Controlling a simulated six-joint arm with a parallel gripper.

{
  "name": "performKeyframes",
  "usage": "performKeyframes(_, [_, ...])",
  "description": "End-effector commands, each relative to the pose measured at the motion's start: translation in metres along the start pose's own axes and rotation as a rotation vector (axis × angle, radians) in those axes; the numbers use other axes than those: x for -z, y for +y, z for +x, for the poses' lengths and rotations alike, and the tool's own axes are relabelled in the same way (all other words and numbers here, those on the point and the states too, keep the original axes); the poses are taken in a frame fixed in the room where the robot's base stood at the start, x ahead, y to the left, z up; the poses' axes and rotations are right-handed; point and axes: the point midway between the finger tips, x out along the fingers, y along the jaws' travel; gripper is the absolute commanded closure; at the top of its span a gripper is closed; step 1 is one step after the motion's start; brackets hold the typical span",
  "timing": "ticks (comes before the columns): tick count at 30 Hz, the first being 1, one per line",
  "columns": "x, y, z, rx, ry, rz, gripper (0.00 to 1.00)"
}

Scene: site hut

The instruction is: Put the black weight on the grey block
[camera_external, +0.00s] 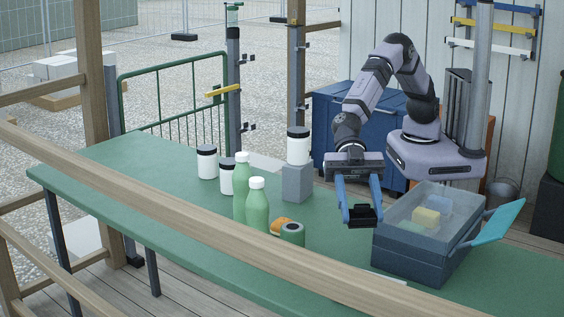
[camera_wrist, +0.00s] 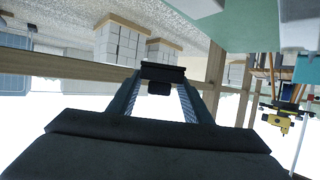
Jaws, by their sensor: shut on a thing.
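The black weight (camera_external: 362,216) is a small dark piece held between the blue fingertips of my gripper (camera_external: 360,210). It hangs in the air above the right part of the green table, left of the clear-walled box. In the wrist view the weight (camera_wrist: 161,76) shows dark between the far ends of the two fingers. The grey block (camera_external: 297,184) stands on the table to the left of my gripper, apart from it. A white jar with a dark band (camera_external: 298,146) appears to stand on top of the block; it could be just behind it.
Two green bottles (camera_external: 241,188) and two more white jars (camera_external: 206,162) stand left of the block. A green roll-like item (camera_external: 292,234) and an orange item (camera_external: 281,225) lie in front. The box (camera_external: 410,258) holds a yellow item. The table's left end (camera_external: 120,165) is clear.

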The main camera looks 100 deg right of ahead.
Motion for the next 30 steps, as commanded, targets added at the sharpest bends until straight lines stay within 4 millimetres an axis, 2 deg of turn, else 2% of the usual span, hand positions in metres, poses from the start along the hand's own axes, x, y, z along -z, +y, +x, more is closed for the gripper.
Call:
performKeyframes(6, [-0.014, 0.018, 0.002, 0.063, 0.003, -0.027, 0.91])
performKeyframes(16, [-0.025, 0.023, 0.003, 0.078, 0.002, -0.034, 0.91])
performKeyframes(24, [-0.06, 0.023, 0.018, 0.078, 0.001, -0.032, 0.91])
performKeyframes(30, [-0.076, 0.023, 0.025, 0.077, 0.004, -0.035, 0.91])
